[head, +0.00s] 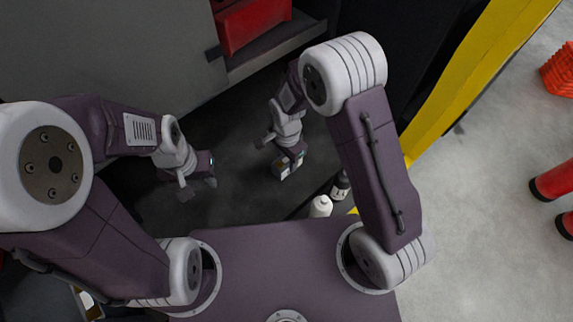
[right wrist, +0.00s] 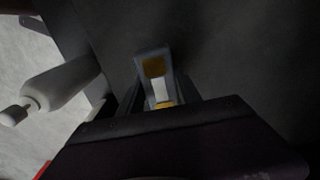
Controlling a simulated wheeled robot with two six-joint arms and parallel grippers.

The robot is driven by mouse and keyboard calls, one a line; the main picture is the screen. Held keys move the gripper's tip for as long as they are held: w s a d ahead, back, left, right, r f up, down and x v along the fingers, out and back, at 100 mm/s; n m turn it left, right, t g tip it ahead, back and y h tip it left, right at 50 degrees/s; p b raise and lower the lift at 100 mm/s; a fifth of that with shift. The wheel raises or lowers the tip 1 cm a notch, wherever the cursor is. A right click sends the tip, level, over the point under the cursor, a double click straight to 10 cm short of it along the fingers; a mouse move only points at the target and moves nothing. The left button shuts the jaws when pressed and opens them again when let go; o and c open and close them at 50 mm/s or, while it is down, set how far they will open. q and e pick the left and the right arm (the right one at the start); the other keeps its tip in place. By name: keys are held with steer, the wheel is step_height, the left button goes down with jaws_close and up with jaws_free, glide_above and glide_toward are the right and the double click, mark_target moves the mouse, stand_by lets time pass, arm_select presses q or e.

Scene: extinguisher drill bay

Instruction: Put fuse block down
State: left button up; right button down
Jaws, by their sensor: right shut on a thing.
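The fuse block (right wrist: 155,68) is a small grey block with yellow and white parts in the right wrist view. It sits between the jaws of my right gripper (right wrist: 155,100). In the head view, my right gripper (head: 289,160) is shut on the fuse block (head: 281,171), over the dark surface (head: 235,150). Whether the block touches that surface I cannot tell. My left gripper (head: 198,190) is at the left over the same dark surface, its fingers apart with nothing between them.
A red box (head: 250,22) is on a grey shelf at the top. A yellow post (head: 480,70) and red cylinders (head: 555,180) are at the right. The dark surface between my grippers is clear.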

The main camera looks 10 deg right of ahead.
mark_target(287, 159)
step_height(287, 159, down, 3)
steer(key=shift+r+b, duration=0.1)
steer(key=shift+b, duration=0.2)
steer(key=c, duration=0.8)
jaws_free()
steer(key=shift+c, duration=0.2)
step_height(287, 159, up, 12)
steer(key=p, duration=0.4)
steer(key=shift+r, duration=0.1)
